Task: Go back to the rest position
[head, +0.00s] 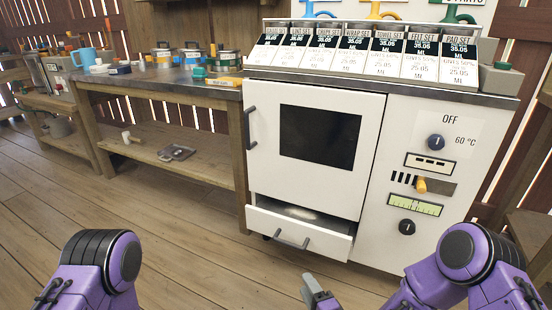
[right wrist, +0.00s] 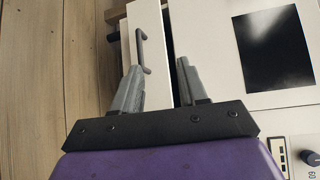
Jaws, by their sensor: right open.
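My right gripper (head: 318,292) shows at the bottom of the head view, low in front of the white cabinet's pulled-out drawer (head: 300,237). In the right wrist view its two grey fingers (right wrist: 160,82) are apart, with nothing between them. The drawer front (right wrist: 155,40) and its dark handle (right wrist: 143,50) lie beyond the fingertips there. The gripper looks apart from the handle. My left arm shows at the lower left of the head view, but its gripper is out of the picture.
The white cabinet (head: 262,165) has a closed dark-windowed door above the drawer and knobs at its right. A wooden workbench (head: 165,88) with cans and a blue mug (head: 84,58) stands left. The wooden floor (head: 60,200) at left is clear.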

